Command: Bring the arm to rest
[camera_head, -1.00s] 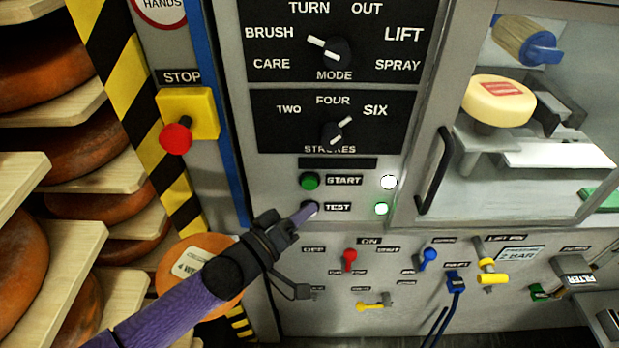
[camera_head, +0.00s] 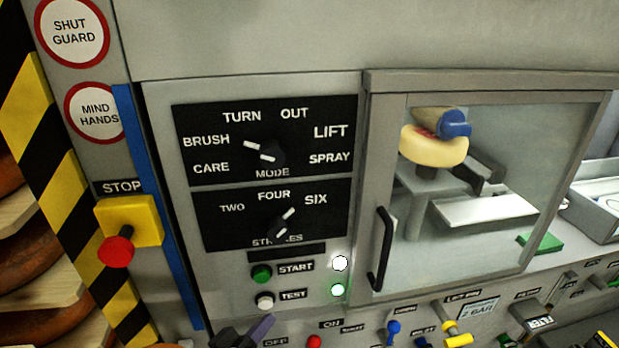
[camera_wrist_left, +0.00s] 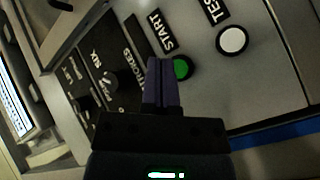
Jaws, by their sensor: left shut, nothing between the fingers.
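My left gripper (camera_head: 250,332) shows at the bottom edge of the head view, with only its purple fingers and dark body in sight. It is below the white TEST button (camera_head: 265,300) and apart from it. In the left wrist view the fingers (camera_wrist_left: 159,84) are shut and empty. There they overlap the panel picture close to the green START button (camera_wrist_left: 182,68), with the TEST button (camera_wrist_left: 232,40) to the right. The START button (camera_head: 261,274) is uncovered in the head view. The right gripper is not in view.
The mode knob (camera_head: 266,154) and strokes knob (camera_head: 281,228) sit above the buttons. A red STOP button (camera_head: 116,252) is at the left. A door handle (camera_head: 380,250) juts out at the right. Behind the glass, a brush (camera_head: 440,122) overlaps a pale cheese wheel (camera_head: 425,148). Valves line the bottom.

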